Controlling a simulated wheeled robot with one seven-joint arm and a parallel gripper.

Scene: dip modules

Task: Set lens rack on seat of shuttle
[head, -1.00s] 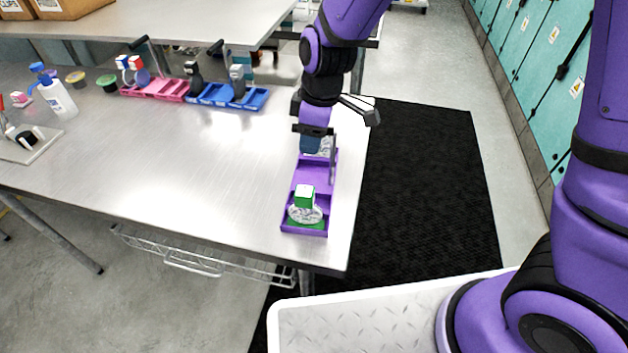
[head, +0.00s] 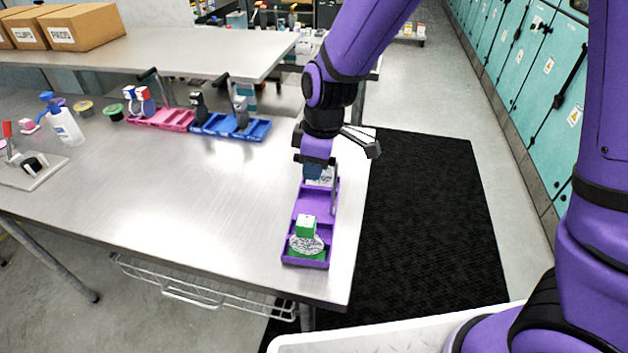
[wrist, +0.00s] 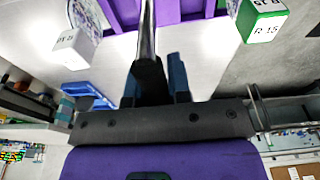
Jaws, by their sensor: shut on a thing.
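A purple rack (head: 316,205), which I take for the lens rack, is at the right end of the steel table. A module with a green-and-white block (head: 306,226) sits in its near bay; another module at its far end is partly hidden by my gripper. My gripper (head: 318,172) is above the far half, shut on the rack's upright handle. In the wrist view the dark grip and metal rod (wrist: 148,35) run between the blue fingertips (wrist: 155,82), towards the purple rack (wrist: 180,10). Contact between rack and table is unclear. I cannot identify the shuttle or its seat.
A pink rack (head: 165,122) and a blue rack (head: 255,130) with modules stand at the table's back. A spray bottle (head: 66,125) is at left. The middle of the steel table (head: 190,190) is clear. A black mat (head: 430,220) lies right of the table.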

